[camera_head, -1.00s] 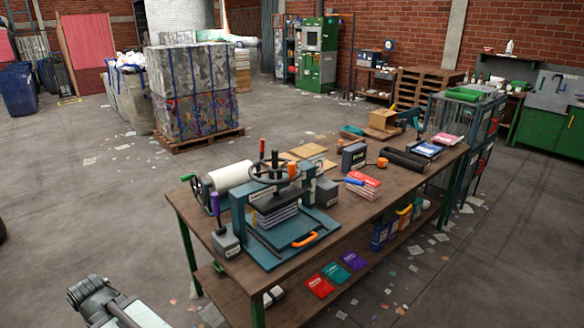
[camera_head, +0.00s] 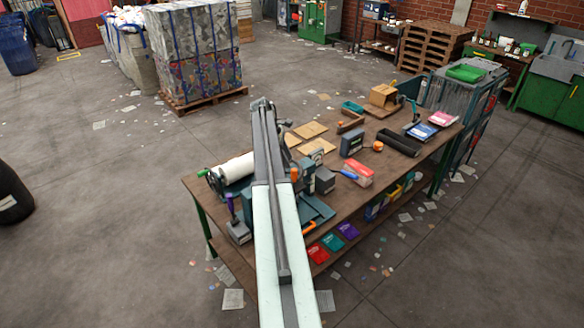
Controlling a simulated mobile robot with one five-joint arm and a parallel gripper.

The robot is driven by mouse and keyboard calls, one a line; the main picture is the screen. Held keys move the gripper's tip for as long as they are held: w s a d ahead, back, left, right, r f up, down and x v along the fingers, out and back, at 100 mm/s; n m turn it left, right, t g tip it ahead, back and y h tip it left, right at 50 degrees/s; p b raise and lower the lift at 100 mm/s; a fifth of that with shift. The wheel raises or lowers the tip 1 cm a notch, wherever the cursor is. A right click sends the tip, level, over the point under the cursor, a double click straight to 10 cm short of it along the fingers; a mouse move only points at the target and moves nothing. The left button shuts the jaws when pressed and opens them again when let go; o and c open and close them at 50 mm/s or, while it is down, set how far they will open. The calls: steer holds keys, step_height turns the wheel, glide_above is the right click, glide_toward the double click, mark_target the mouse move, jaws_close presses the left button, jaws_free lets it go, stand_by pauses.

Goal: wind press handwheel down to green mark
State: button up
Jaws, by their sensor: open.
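The teal press (camera_head: 318,209) stands near the left end of the workbench. My arm (camera_head: 275,215) now reaches forward across it and covers most of it, including nearly all of its handwheel. Only parts of the press frame, its base plate and an orange handle (camera_head: 309,227) show to the right of my arm. No green mark can be made out. The far end of my arm (camera_head: 262,104) appears above the press in the picture. My gripper's fingers cannot be seen; whether they touch the handwheel cannot be told.
The wooden workbench (camera_head: 345,205) also holds a white roll (camera_head: 236,168) and a purple-handled box (camera_head: 238,231) left of my arm. A grey box (camera_head: 325,180), red-and-white packs (camera_head: 358,173) and a black tray (camera_head: 399,145) lie to the right.

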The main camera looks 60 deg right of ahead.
mark_target(294, 171)
steer(key=b+x, duration=0.7)
steer(key=x, duration=0.1)
steer(key=shift+w+a, duration=0.1)
steer(key=shift+a, duration=0.05)
steer(key=shift+r, duration=0.1)
steer(key=c, duration=1.1)
jaws_close()
